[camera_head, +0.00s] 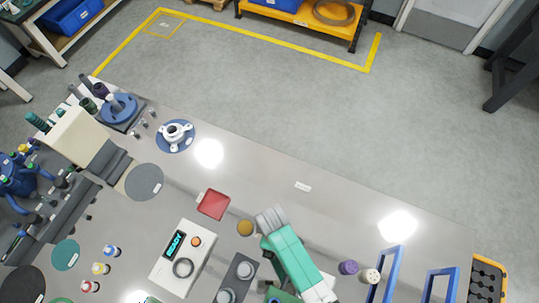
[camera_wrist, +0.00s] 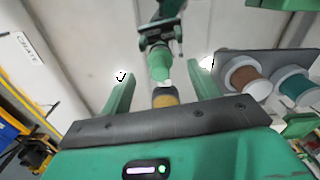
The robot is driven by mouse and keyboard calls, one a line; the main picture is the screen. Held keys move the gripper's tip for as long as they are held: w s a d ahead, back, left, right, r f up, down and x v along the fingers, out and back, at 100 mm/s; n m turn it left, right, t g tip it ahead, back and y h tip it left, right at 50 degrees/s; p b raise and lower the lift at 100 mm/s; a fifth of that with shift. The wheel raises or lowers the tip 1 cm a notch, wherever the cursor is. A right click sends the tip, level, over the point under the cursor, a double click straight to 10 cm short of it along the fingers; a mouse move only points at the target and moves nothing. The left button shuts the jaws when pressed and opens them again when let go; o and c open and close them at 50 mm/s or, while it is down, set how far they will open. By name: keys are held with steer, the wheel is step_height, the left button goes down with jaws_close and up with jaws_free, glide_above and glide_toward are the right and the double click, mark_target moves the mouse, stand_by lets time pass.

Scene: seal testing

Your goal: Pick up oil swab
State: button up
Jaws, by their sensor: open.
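A small amber round piece (camera_head: 245,227), which looks like the oil swab, stands on the grey bench just left of my arm. In the wrist view a yellowish piece with a grey top (camera_wrist: 165,98) shows between my fingers, partly hidden by the dark palm bar; it appears to be the same piece. My gripper (camera_wrist: 160,85) is open, with one green finger on each side of that piece and no visible contact. In the head view my arm covers most of the gripper. A green cylinder with a pale tip (camera_wrist: 160,66) shows beyond the piece; I cannot tell what it is.
A red square pad (camera_head: 213,204) and a white device reading READY (camera_head: 182,258) lie to the left. A dark tray with spools (camera_head: 237,278) is close below; its brown spool (camera_wrist: 247,82) shows in the wrist view. Blue frames (camera_head: 391,270) stand right. The back right bench is mostly clear.

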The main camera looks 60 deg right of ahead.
steer(key=f, duration=0.3)
steer(key=f+b, duration=0.1)
steer(key=f, duration=0.1)
steer(key=shift+w, duration=0.3)
steer(key=shift+r, duration=0.1)
steer(key=c, duration=1.1)
steer(key=shift+o, duration=0.2)
step_height(320, 180, up, 10)
steer(key=shift+r+p, duration=0.1)
steer(key=shift+p, duration=1)
steer(key=o, duration=0.4)
steer(key=c, duration=0.3)
